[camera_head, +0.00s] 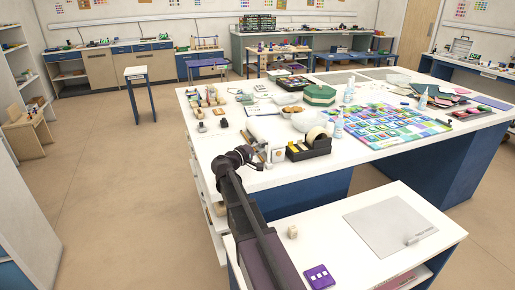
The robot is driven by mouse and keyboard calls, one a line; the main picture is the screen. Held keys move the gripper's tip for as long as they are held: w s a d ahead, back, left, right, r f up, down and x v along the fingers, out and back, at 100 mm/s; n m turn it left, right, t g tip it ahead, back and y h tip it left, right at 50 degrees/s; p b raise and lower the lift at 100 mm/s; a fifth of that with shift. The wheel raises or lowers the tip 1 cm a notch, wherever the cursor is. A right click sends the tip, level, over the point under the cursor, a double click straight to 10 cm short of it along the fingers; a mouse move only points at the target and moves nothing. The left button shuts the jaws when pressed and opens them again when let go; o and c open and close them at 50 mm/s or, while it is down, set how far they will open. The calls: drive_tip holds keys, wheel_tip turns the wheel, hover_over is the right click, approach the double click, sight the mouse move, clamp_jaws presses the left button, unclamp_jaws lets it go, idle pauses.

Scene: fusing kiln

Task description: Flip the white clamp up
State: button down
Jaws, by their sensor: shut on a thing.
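My gripper (257,163) is at the front left edge of the large white worktable (340,174), at the end of my dark arm. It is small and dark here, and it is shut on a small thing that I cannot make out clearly. A small pale upright piece (278,154) stands just right of the gripper. I cannot tell whether it is the white clamp or part of it. My wrist and fingers hide part of this spot, so the clamp's angle cannot be read.
A black box with a tape roll (316,135) stands close on the right. Small bottles and jars (211,98) stand behind.

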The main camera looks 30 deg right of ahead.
drive_tip(key=shift+d, duration=0.1)
drive_tip(key=shift+c, duration=2.2)
unclamp_jaws()
drive_tip(key=v, duration=1.2)
